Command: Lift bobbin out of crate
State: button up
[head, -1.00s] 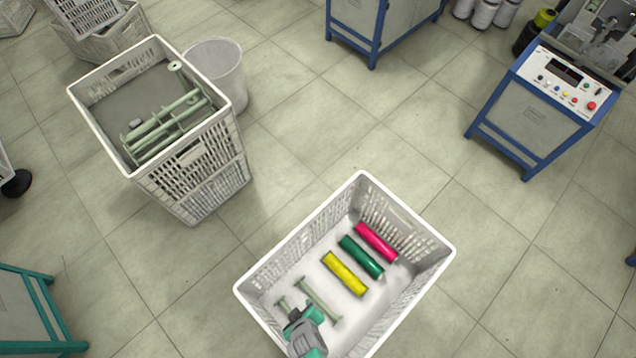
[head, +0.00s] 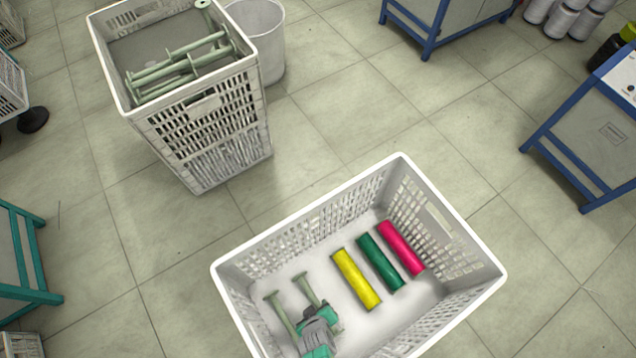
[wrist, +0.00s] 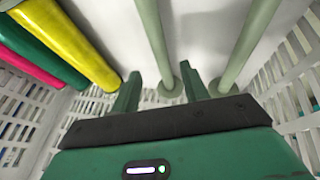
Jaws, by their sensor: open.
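The white crate (head: 232,313) in front holds two pale green bare bobbins in its left part. One bobbin (head: 305,288) lies nearer the yellow one, and the other bobbin (head: 280,311) lies to its left. My gripper (head: 316,322) is inside the crate, over the lower end of the nearer bobbin and hiding part of it. In the wrist view my gripper (wrist: 162,90) is open and empty. The nearer bobbin (wrist: 152,38) runs away from the gap between its fingers, with its end disc close to the fingertips. The other bobbin (wrist: 248,45) is right of the right finger.
Yellow (head: 357,279), green (head: 380,262) and red (head: 401,248) wound bobbins lie side by side in the same crate. A tall crate (head: 205,140) with several bare bobbins and a white bin (head: 262,45) stand behind. The crate walls closely surround my gripper.

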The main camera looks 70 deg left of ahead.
aim_at(316, 303)
jog(key=shift+a+f, duration=0.2)
jog(key=shift+f, duration=0.05)
jog(key=b+x, duration=0.2)
jog(key=x, duration=0.2)
jog(key=shift+s+f, duration=0.15)
jog(key=shift+f, duration=0.05)
jog(key=shift+a+f+b, duration=0.25)
jog(key=shift+f+b, duration=0.05)
jog(key=shift+d, duration=0.1)
jog(key=shift+r, duration=0.1)
grip_shut()
